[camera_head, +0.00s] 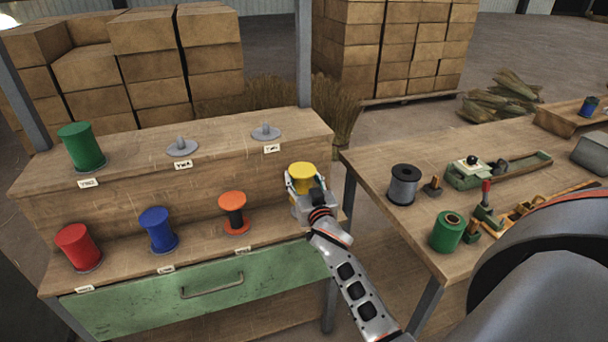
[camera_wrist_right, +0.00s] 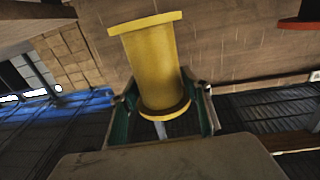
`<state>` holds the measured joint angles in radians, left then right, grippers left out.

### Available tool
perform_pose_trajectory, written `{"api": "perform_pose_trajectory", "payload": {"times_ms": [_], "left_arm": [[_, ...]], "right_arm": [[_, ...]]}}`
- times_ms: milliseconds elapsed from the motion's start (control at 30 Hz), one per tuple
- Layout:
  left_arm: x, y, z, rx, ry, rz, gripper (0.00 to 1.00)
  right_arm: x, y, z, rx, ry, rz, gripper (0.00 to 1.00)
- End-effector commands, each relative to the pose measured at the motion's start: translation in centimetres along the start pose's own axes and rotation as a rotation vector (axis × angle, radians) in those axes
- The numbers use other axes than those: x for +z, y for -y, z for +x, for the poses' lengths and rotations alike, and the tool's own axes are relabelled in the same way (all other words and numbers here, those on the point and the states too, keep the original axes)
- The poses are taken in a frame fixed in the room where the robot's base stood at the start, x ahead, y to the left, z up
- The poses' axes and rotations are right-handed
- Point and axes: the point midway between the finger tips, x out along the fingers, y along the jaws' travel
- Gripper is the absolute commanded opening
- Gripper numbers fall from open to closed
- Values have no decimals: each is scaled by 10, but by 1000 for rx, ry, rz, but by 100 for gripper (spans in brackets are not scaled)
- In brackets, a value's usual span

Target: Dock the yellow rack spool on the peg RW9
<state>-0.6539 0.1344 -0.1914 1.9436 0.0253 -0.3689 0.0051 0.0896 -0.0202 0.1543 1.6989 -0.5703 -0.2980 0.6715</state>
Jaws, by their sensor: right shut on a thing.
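The yellow spool (camera_head: 302,172) is upright in my right gripper (camera_head: 304,187), at the right end of the rack. In the right wrist view the yellow spool (camera_wrist_right: 152,62) stands between the gripper's two fingers (camera_wrist_right: 165,100), which are shut on it near its lower flange. Two bare pegs stand on the rack's upper shelf: a middle peg (camera_head: 181,146) and a right peg (camera_head: 265,131). Their small labels are too blurred to read surely; the right label (camera_head: 272,149) may be RW9. The spool is apart from both pegs, below and right of the right one. My left gripper is not in view.
A green spool (camera_head: 82,147) fills the upper left place. Red (camera_head: 77,247), blue (camera_head: 158,230) and orange-black (camera_head: 234,212) spools stand on the lower shelf. A workbench (camera_head: 380,215) with spools and tools is at right. A rack post (camera_head: 304,55) rises behind.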

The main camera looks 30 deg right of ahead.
Motion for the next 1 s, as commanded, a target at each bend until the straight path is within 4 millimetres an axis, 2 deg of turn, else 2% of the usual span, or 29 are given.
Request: {"api": "perform_pose_trajectory", "payload": {"times_ms": [100, 200, 367, 800, 1000], "left_arm": [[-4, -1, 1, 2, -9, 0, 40], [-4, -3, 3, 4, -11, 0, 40], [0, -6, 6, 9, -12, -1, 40], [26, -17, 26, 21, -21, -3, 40], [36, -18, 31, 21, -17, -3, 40]], "right_arm": [[0, -8, 17, 22, -1, 0, 24], [2, -10, 22, 29, 0, -1, 24], [8, -10, 22, 29, -1, -1, 24], [49, -10, 22, 27, 1, -2, 24], [59, -10, 22, 27, 1, -2, 24]]}}
